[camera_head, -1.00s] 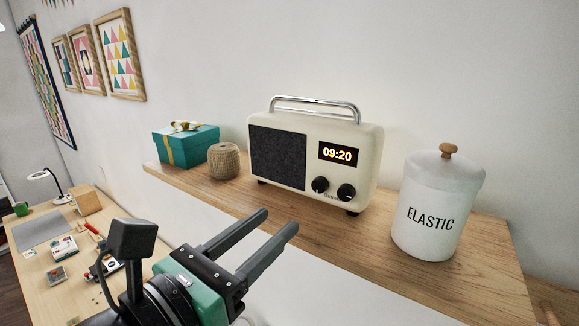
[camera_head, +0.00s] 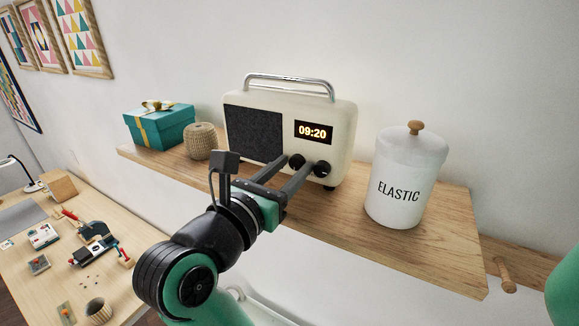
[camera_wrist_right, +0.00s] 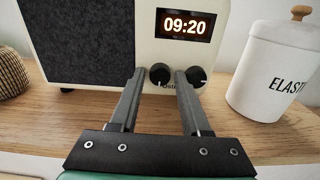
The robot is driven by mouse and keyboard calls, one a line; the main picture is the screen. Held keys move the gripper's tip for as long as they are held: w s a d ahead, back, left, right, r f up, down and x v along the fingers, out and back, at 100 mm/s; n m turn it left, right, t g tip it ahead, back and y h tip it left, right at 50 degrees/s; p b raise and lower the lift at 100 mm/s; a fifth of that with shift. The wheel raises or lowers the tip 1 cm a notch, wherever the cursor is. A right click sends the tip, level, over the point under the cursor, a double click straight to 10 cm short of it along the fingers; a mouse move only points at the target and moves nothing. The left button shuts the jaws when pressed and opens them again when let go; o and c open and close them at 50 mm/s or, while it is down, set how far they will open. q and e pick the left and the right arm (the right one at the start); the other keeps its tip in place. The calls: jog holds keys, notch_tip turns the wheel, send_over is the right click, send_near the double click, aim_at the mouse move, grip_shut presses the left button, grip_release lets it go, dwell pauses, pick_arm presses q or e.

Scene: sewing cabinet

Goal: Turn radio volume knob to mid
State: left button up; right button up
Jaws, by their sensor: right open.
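The cream radio (camera_head: 340,118) stands on the wooden shelf, with a dark speaker grille, a 09:20 display and two black knobs low on its front. My right gripper (camera_head: 299,162) is open and empty, its two fingers pointing at the radio. In the right wrist view the left knob (camera_wrist_right: 160,75) shows between the fingertips, and the right knob (camera_wrist_right: 197,77) is just outside the right finger. I cannot tell whether the fingers touch the left knob. The knobs' pointer marks are too small to read surely. My left gripper is not in view.
A white ELASTIC jar (camera_head: 405,180) with a wooden knob stands right of the radio. A teal gift box (camera_head: 160,127) and a twine spool (camera_head: 200,142) stand left. The shelf (camera_head: 440,240) has bare room at the front right. A worktable (camera_head: 60,285) with small items lies below left.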

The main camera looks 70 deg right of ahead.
grip_shut()
jog(key=shift+n, duration=0.7)
grip_release()
